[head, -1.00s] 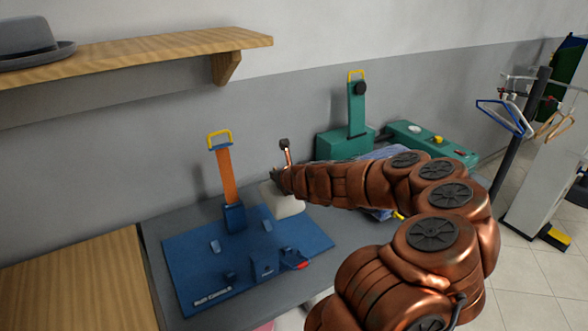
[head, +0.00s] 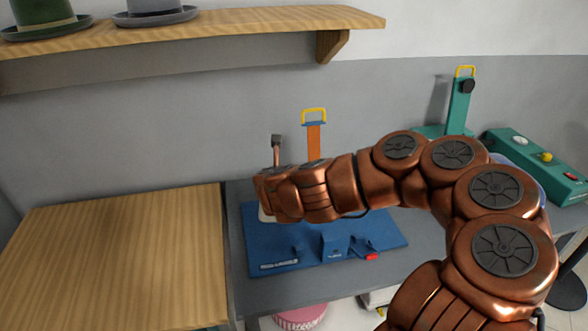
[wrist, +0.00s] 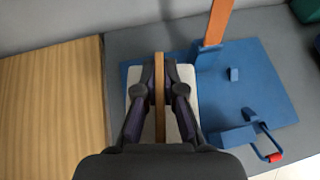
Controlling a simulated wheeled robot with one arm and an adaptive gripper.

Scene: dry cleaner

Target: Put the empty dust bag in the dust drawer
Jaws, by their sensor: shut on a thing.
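My gripper (wrist: 160,68) is shut on a brown strip (wrist: 160,105) on top of a pale cream pad-like thing, which looks like the dust bag (wrist: 136,84). The bag hangs below the fingers, over the left part of the blue board (wrist: 270,75). I cannot tell its height above the board. In the head view only a small pale edge of the bag (head: 264,215) shows below my wrist, and my arm hides the fingers. I cannot make out a dust drawer in either view.
A wooden-topped surface (head: 110,250) stands left of the grey table (head: 255,293). An orange upright (head: 314,140) with a yellow handle rises from the board. A red-tipped lever (head: 370,256) is at the board's front. Teal equipment (head: 535,163) stands right. A shelf with hats (head: 155,12) hangs above.

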